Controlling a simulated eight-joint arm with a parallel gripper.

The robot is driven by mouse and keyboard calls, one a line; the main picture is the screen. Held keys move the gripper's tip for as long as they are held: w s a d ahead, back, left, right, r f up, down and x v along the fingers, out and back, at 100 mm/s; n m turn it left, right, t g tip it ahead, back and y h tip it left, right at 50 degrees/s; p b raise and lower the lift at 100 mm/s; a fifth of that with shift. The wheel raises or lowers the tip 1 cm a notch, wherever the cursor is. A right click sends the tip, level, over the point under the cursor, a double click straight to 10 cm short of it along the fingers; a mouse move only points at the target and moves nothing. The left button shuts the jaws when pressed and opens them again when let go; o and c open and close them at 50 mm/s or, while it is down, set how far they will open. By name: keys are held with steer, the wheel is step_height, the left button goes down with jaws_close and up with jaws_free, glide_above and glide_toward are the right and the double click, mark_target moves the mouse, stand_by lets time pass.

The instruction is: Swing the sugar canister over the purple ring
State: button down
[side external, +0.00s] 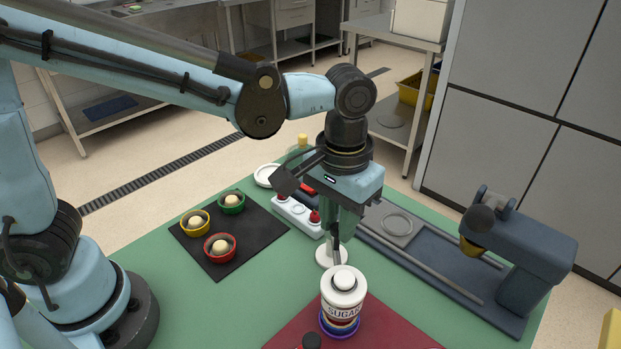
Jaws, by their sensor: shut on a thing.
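The sugar canister (344,297) is white with a round lid knob and a dark "SUGAR" label. It looks upright near the front middle of the table. My gripper (338,262) hangs just behind its lid and is shut on it; the exact contact is partly hidden. A purple ring (339,331) shows at the canister's lower end, above the dark red mat. The canister appears lined up over the ring, with coloured bands between them. I cannot tell whether it touches the ring or hovers.
A black mat (243,262) with red, yellow and green bowls lies to the left. A white switch box (298,215) and a white disc (325,258) sit behind the canister. A dark railed machine (527,256) stands right. The dark red mat (385,326) lies in front.

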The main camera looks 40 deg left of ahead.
steer(key=shift+d, duration=0.1)
steer(key=c, duration=0.9)
jaws_free()
steer(key=shift+c, duration=0.2)
step_height(320, 180, up, 12)
steer(key=s+a+f+t, duration=0.1)
steer(key=a+f+t, duration=0.2)
steer(key=a, duration=0.6)
steer(key=s+a+f+t, duration=0.2)
steer(key=a+f+t, duration=0.2)
steer(key=a, duration=0.6)
step_height(320, 180, down, 3)
steer(key=shift+r, duration=0.1)
